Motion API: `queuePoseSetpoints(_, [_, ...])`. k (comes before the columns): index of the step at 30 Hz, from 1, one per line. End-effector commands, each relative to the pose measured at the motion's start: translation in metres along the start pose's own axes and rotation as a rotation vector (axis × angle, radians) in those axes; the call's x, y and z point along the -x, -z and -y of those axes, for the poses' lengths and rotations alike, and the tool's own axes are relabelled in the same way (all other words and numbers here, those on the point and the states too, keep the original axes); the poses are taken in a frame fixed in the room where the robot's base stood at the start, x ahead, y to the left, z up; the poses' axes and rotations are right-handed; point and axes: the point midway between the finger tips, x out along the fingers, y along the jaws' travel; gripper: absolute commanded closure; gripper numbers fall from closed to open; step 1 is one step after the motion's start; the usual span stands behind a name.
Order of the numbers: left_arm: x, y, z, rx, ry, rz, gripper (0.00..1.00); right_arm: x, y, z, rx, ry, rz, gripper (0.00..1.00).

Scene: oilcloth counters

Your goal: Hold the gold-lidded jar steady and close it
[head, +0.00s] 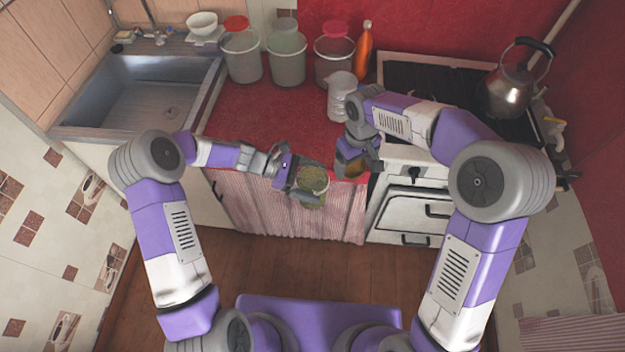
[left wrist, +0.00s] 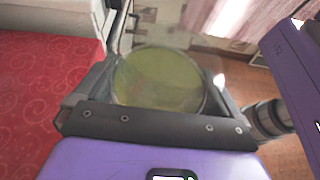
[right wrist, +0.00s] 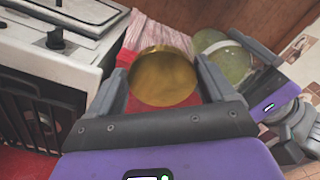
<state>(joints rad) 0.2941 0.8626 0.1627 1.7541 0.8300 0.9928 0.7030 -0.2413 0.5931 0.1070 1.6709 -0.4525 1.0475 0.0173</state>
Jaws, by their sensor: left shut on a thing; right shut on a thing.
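A glass jar with greenish contents (head: 313,180) is held off the counter's front edge by my left gripper (head: 300,187). In the left wrist view the jar (left wrist: 158,80) sits between the two fingers, which are shut on it. Its top shows no lid. The round gold lid (right wrist: 163,76) is between the fingers of my right gripper (right wrist: 163,92), which is shut on it. In the head view the lid (head: 345,186) is partly hidden by the gripper, just right of the jar and apart from it. The jar (right wrist: 230,62) also shows beyond the right gripper's finger.
The red counter (head: 270,125) is mostly clear in the middle. Lidded containers (head: 286,60), a white jug (head: 341,95) and an orange bottle (head: 364,52) stand at its back. The sink (head: 140,100) is left; the stove (head: 420,195) with a kettle (head: 510,92) is right.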

Motion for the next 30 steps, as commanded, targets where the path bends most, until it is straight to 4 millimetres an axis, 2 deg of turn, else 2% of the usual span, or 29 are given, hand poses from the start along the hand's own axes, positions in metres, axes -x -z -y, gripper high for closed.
queuePoseSetpoints(1, [0.0, -0.003, -0.001, -0.003, 0.0, 0.004, 0.75, 0.013, 0.013, 0.01, 0.056, 0.0, -0.005, 0.45])
queuePoseSetpoints(3, [0.0, -0.003, -0.001, -0.003, 0.0, 0.004, 0.75, 0.029, 0.025, 0.024, 0.118, 0.0, -0.003, 0.45])
queuePoseSetpoints(6, [0.0, -0.003, -0.001, -0.003, 0.0, 0.004, 0.75, 0.044, 0.03, 0.051, 0.112, -0.002, -0.002, 0.45])
queuePoseSetpoints(12, [0.0, -0.003, -0.001, -0.003, 0.0, 0.004, 0.75, 0.066, 0.035, 0.084, 0.124, -0.001, 0.0, 0.45])
queuePoseSetpoints(20, [0.0, -0.003, -0.001, -0.003, 0.0, 0.004, 0.75, 0.072, 0.036, 0.093, 0.127, 0.0, 0.002, 0.45])
queuePoseSetpoints(30, [0.0, -0.003, -0.001, -0.003, 0.0, 0.004, 0.75, 0.065, 0.036, 0.093, 0.127, 0.0, 0.003, 0.45])
